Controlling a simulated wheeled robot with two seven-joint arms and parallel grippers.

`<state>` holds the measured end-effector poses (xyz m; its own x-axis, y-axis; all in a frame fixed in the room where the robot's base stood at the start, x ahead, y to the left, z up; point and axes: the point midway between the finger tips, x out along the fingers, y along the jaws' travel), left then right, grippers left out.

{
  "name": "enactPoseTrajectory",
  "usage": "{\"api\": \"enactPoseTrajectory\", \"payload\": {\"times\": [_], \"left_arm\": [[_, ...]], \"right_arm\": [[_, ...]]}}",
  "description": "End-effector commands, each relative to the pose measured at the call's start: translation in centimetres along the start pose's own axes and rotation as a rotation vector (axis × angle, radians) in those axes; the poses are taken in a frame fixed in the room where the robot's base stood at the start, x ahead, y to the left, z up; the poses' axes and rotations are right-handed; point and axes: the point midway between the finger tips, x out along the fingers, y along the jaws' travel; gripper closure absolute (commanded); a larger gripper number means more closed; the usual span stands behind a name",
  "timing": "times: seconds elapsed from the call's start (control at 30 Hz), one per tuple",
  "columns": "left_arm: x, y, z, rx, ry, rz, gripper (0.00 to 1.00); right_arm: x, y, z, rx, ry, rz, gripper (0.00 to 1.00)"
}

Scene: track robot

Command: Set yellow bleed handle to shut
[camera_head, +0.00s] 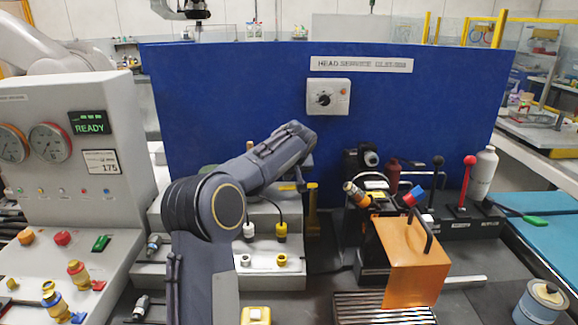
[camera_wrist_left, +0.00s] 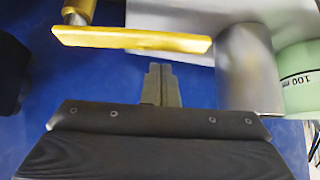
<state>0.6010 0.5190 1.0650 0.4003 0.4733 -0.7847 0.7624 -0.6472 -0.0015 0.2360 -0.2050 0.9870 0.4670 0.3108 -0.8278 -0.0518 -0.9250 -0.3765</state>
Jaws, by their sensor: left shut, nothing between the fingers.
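The yellow bleed handle (camera_wrist_left: 130,40) is a flat yellow bar lying nearly level across the upper part of the left wrist view. A round brass-coloured end (camera_wrist_left: 78,12) stands at its left. My left gripper (camera_wrist_left: 161,72) is shut and empty. Its fingertips point toward the bar and appear just short of its lower edge in the picture; I cannot tell whether they touch. In the head view, my left arm reaches over the middle bench, and its gripper is largely hidden by the wrist. A yellow upright piece (camera_head: 312,195) shows below that wrist. My right gripper is not visible.
A silver cylinder (camera_wrist_left: 250,70) and a green "100 mm" cylinder (camera_wrist_left: 303,80) stand right of the handle. A blue panel (camera_head: 230,95) rises behind. A gauge console (camera_head: 60,150) stands left; an orange plate (camera_head: 410,260) and a red lever (camera_head: 469,162) stand right.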

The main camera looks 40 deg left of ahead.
Motion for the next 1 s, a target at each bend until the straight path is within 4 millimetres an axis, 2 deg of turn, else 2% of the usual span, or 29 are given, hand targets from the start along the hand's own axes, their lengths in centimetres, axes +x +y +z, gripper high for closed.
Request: {"api": "enactPoseTrajectory", "payload": {"times": [0.03,0.23,0.77,1.0], "left_arm": [[-0.8,0.0,0.6,0.002,0.004,0.005,1.00],[-1.9,0.1,2.0,0.002,0.003,0.003,1.00],[-2.2,0.1,2.4,-0.005,0.004,-0.003,1.00],[-2.5,0.2,2.9,-0.065,0.004,-0.051,1.00]], "right_arm": [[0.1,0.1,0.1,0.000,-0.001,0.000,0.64],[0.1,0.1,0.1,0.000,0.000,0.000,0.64],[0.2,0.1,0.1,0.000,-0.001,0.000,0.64],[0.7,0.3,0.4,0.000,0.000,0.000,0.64]]}}
